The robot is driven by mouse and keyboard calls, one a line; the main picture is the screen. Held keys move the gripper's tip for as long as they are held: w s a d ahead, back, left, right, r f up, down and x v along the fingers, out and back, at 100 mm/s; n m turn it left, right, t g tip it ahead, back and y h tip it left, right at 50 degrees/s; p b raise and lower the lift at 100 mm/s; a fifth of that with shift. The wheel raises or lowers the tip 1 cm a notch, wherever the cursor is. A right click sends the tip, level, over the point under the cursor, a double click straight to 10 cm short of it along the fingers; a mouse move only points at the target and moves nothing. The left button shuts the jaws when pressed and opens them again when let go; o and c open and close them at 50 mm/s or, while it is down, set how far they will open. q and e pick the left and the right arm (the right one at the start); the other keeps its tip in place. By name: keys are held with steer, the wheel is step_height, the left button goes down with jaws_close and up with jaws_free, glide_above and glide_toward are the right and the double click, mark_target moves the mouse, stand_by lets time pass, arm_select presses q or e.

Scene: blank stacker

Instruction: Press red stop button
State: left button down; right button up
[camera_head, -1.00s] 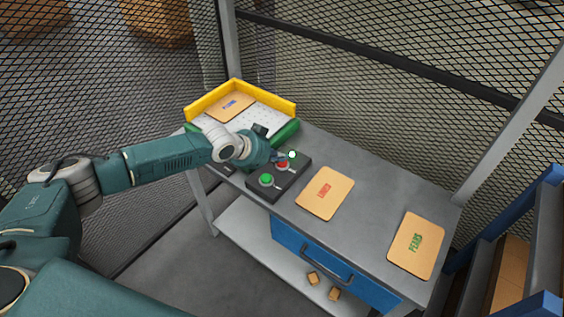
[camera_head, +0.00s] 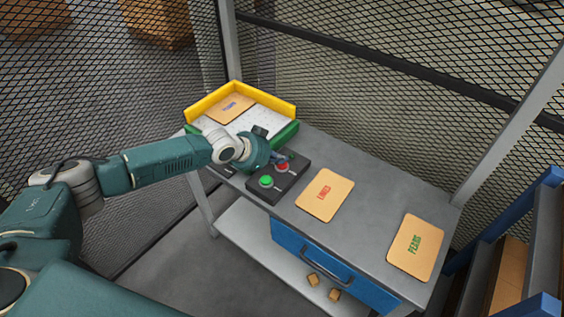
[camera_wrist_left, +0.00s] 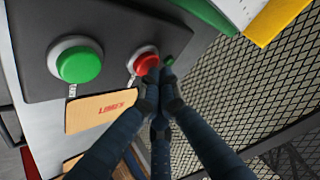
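The red button (camera_head: 283,167) sits on a dark control box (camera_head: 262,190) on the grey table, farther back than the green button (camera_head: 266,181). My left gripper (camera_head: 278,156) reaches in from the left, with its fingertips at the red button. In the left wrist view the fingers (camera_wrist_left: 160,76) are together and empty, and their tips overlap the right edge of the red button (camera_wrist_left: 145,63). I cannot tell if they press it down. A small dark green lamp (camera_wrist_left: 169,60) shows just beside the tips. My right gripper is not in view.
A yellow and green edged tray (camera_head: 270,105) stands behind the box with a card in it. A LIMES card (camera_head: 325,195) and a PEARS card (camera_head: 416,246) lie to the right. Mesh fencing (camera_head: 400,100) stands behind the table.

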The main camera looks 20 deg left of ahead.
mark_target(280, 165)
arm_select(q)
steer(key=shift+r, duration=0.5)
steer(key=shift+r, duration=0.1)
step_height(280, 165, up, 5)
steer(key=p, duration=0.4)
steer(key=shift+p, duration=0.4)
